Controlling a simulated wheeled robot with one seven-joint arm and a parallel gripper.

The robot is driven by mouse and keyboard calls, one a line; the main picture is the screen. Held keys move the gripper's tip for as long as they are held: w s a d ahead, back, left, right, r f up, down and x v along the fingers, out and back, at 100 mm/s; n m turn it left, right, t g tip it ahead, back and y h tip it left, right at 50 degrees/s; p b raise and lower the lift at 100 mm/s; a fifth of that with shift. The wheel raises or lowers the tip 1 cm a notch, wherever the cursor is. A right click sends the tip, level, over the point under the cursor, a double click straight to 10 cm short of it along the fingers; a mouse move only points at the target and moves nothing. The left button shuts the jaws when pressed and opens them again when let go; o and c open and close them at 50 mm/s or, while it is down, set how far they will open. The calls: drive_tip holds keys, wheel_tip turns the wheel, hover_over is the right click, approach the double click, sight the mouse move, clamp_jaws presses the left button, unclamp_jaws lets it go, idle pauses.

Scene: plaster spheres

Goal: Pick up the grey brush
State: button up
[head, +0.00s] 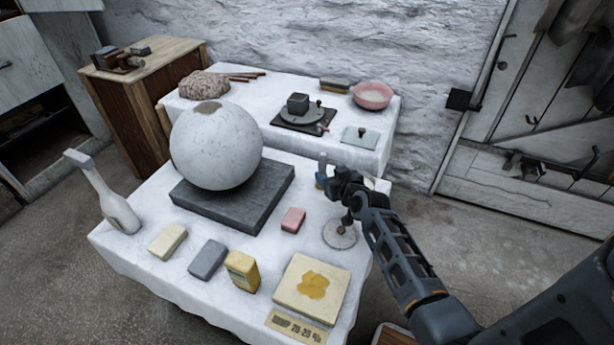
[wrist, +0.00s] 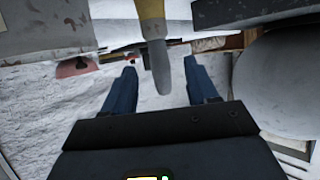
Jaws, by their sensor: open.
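The grey brush (wrist: 159,65) shows in the wrist view as a slim upright thing with a rounded grey end and a yellow-brown part. Its grey end lies between my two fingers, with a gap on each side. My gripper (wrist: 157,82) is open around it and I see no contact. In the head view my gripper (head: 323,170) is at the right of the near table, beside the dark slab.
The near white table (head: 140,255) holds a large plaster sphere (head: 215,145) on a dark slab (head: 235,210), left of my gripper. Several blocks and a cream board (head: 295,300) lie in front. A pink bowl (head: 372,95) stands on the far table.

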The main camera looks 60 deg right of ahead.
sight(320, 166)
drive_tip(key=b+x, duration=0.1)
drive_tip(key=x, duration=0.7)
drive_tip(key=shift+d+b, duration=0.2)
drive_tip(key=shift+b, duration=0.15)
drive_tip(key=c, duration=1)
